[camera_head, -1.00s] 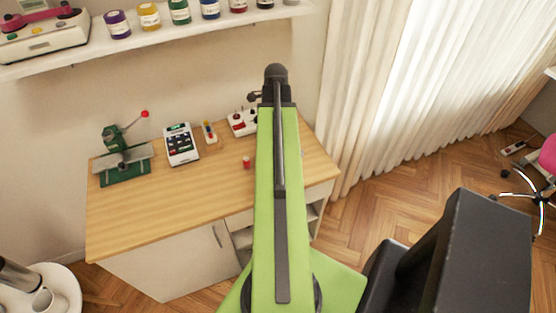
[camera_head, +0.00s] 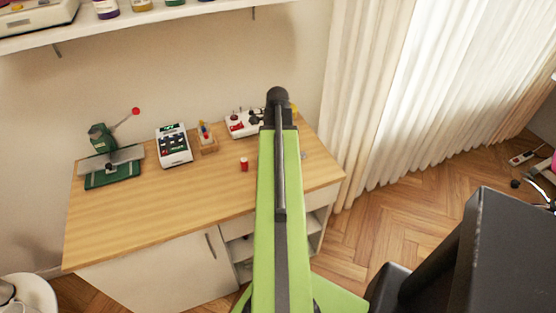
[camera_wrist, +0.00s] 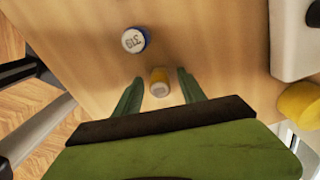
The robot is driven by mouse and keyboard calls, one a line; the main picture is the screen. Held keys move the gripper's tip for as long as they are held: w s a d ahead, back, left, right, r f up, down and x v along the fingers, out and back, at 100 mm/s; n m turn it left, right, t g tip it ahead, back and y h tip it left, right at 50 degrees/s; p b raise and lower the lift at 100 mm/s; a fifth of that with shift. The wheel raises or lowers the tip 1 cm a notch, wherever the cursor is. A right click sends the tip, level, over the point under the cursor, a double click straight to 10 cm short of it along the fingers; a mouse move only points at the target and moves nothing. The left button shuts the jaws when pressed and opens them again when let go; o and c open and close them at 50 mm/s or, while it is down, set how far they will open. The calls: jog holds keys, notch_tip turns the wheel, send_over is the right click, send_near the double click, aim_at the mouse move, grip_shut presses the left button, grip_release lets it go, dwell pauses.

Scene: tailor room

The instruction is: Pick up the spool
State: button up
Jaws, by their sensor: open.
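In the wrist view, a small yellow spool (camera_wrist: 159,82) with a pale end stands on the wooden tabletop. My gripper (camera_wrist: 160,77) has its two green fingers apart, one on each side of the spool in the picture, with gaps to it. I cannot tell how far the fingertips are above the tabletop. A round blue-sided piece with a white top marked with digits (camera_wrist: 134,40) stands just beyond. In the head view a small red spool (camera_head: 244,164) stands on the table, left of my green arm. My gripper is hidden there behind the arm.
The wooden table (camera_head: 160,210) holds a green press (camera_head: 112,165), a calculator-like device (camera_head: 174,146), a small holder (camera_head: 207,139) and a red-white device (camera_head: 240,124). In the wrist view, a white object (camera_wrist: 295,40) and a larger yellow piece (camera_wrist: 300,104) are at right.

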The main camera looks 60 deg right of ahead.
jog(key=shift+r, duration=0.1)
grip_shut()
dwell(0.3)
notch_tip(320, 180, up, 5)
jog(key=p, duration=0.5)
jog(key=shift+r, duration=0.15)
jog(key=s+d+r+p, duration=0.1)
jog(key=s+r+p, duration=0.1)
jog(key=s, duration=0.3)
jog(key=s+d+r+p, duration=0.2)
jog(key=s+r+p, duration=0.1)
jog(key=s, duration=0.3)
jog(key=shift+d+r+p, duration=0.3)
jog(key=shift+r+p, duration=0.05)
jog(key=shift+p, duration=0.2)
